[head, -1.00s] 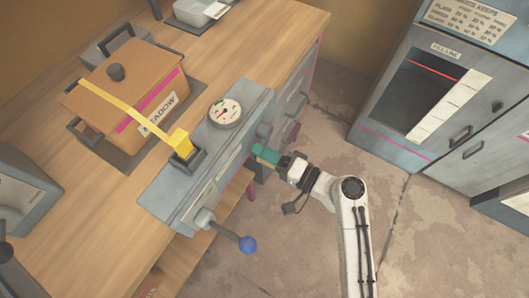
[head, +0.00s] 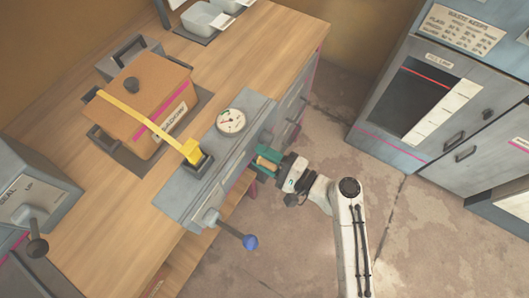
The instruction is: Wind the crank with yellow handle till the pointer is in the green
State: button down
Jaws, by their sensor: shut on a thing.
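My gripper (head: 268,160) has teal fingers and sits at the front right of the grey press unit (head: 193,210). It is shut on the yellow handle (head: 267,163), which shows as a small yellow-tan patch between the fingers. The fingers and the unit's edge hide most of this crank. The round white dial (head: 231,121) is on top of the unit. A reddish pointer shows on its face, but its exact reading and the green zone are too small to tell.
Another crank with a blue knob (head: 250,242) sticks out at the unit's lower front. A yellow strap (head: 145,121) runs over a brown box (head: 146,87) to the unit. A grey cabinet (head: 440,90) stands at the right, with open floor between.

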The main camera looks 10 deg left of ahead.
jog(key=m+p, duration=0.1)
jog(key=r+m+p, duration=0.1)
jog(key=m+p, duration=0.1)
jog(key=m, duration=0.1)
jog(key=shift+w+d+r, duration=0.15)
jog(key=shift+d+r, duration=0.05)
jog(key=shift+r, duration=0.15)
jog(key=shift+w+r+m+p, duration=0.1)
jog(key=shift+r+m+p, duration=0.05)
jog(key=shift+m+p, duration=0.6)
jog(key=shift+m, duration=0.25)
jog(key=c, duration=1)
grip_release()
jog(key=shift+o, duration=1.1)
jog(key=shift+r, duration=0.1)
jog(key=b+v, duration=0.1)
jog(key=v, duration=0.9)
jog(key=shift+d, duration=0.4)
